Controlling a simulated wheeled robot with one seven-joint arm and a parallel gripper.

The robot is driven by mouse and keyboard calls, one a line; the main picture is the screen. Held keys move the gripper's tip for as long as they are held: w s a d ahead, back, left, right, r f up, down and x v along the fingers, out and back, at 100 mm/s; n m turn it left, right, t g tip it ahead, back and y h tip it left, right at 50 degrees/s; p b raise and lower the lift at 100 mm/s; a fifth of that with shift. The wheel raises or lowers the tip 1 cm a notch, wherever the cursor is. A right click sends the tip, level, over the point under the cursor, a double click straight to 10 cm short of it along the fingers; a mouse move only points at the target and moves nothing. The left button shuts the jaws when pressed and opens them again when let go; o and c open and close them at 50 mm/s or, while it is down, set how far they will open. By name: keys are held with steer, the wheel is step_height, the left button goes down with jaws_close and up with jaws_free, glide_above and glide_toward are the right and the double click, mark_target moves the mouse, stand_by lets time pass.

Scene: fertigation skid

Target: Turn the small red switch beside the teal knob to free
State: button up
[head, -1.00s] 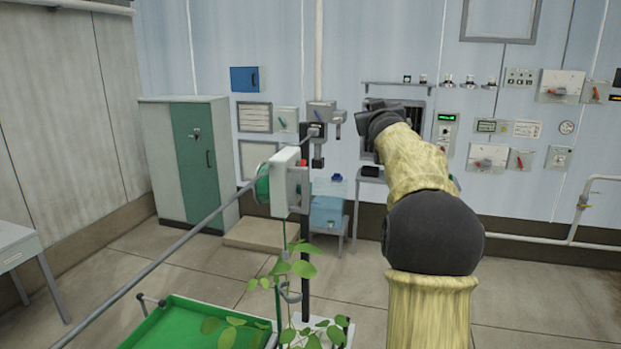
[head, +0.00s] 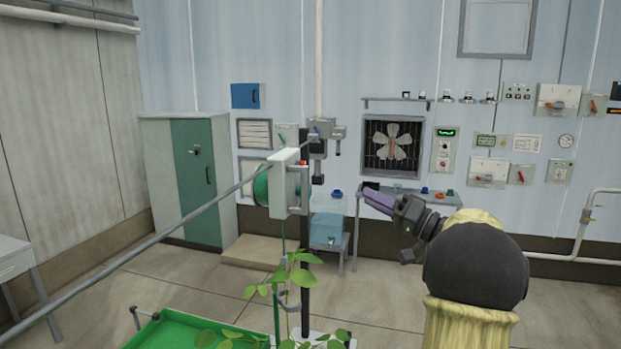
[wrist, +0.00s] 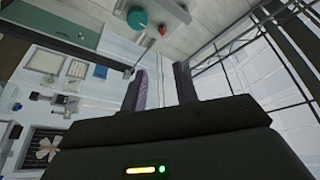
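A teal knob (head: 262,187) sits on the left side of a pale box (head: 283,182) on a black post in the head view. A small red switch (head: 303,163) shows at the box's upper right; its setting is too small to read. In the wrist view the teal knob (wrist: 138,19) and the red switch (wrist: 162,31) are side by side at the top. My gripper (head: 367,201) has purple-grey fingers and is to the right of the box, apart from it. In the wrist view my gripper (wrist: 161,80) is open and empty, its fingers spread.
A long grey rail (head: 150,242) runs diagonally to the post. A leafy plant (head: 295,275) and a green tray (head: 185,333) are below the box. A small table (head: 410,197) and a fan (head: 391,147) are behind my gripper.

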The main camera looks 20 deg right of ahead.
steer(key=shift+s+a+f+y, duration=0.2)
steer(key=shift+s+y, duration=0.1)
steer(key=shift+s, duration=0.1)
steer(key=p+x, duration=0.7)
steer(key=x, duration=1)
steer(key=shift+w+a+f, duration=0.2)
steer(key=shift+w, duration=0.05)
jaws_close()
